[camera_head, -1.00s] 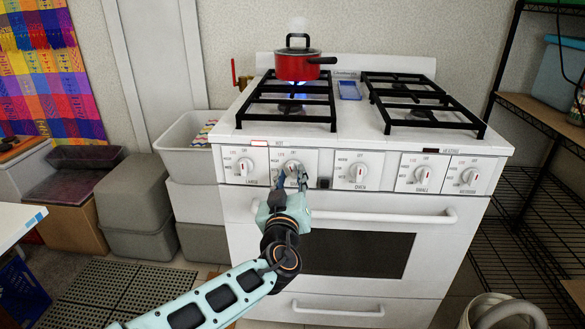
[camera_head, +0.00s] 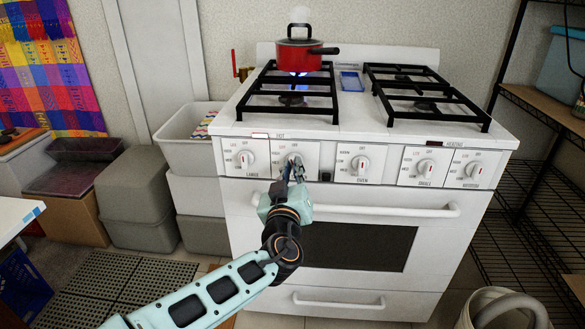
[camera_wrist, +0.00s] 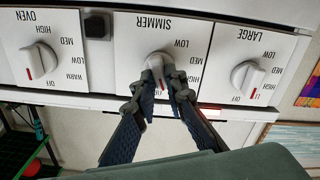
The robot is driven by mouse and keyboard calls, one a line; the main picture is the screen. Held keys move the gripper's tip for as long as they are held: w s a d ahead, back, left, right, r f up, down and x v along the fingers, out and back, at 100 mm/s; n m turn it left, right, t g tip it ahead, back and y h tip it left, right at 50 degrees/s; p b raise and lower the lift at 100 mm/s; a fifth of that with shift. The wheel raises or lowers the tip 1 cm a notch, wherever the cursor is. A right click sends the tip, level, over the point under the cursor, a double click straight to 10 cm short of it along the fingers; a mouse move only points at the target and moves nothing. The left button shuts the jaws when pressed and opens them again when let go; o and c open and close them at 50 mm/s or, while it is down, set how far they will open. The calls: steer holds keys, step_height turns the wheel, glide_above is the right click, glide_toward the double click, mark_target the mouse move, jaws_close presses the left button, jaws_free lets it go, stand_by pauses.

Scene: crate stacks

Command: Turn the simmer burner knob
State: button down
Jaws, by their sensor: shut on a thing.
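The simmer burner knob (camera_head: 291,158) is the second from the left on the white stove's front panel. It is a white round knob, partly hidden by my gripper (camera_head: 297,170). The wrist view shows the panel upside down, with the simmer knob (camera_wrist: 157,61) under the word SIMMER. My gripper's dark fingers (camera_wrist: 163,84) are shut on the knob, one on each side. The fingers hide part of the knob and its dial marks, so I cannot tell its exact setting.
The large knob (camera_head: 246,160) and oven knob (camera_head: 361,163) flank it. More knobs lie to the right. The oven handle (camera_head: 410,211) juts out below. A red pot (camera_head: 298,57) sits over a blue flame at the back left burner.

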steer(key=shift+r+n+p, duration=0.15)
steer(key=shift+n+p, duration=0.35)
steer(key=shift+n, duration=0.9)
steer(key=c, duration=2)
jaws_free()
steer(key=shift+o, duration=0.2)
step_height(320, 180, up, 10)
steer(key=shift+f, duration=0.15)
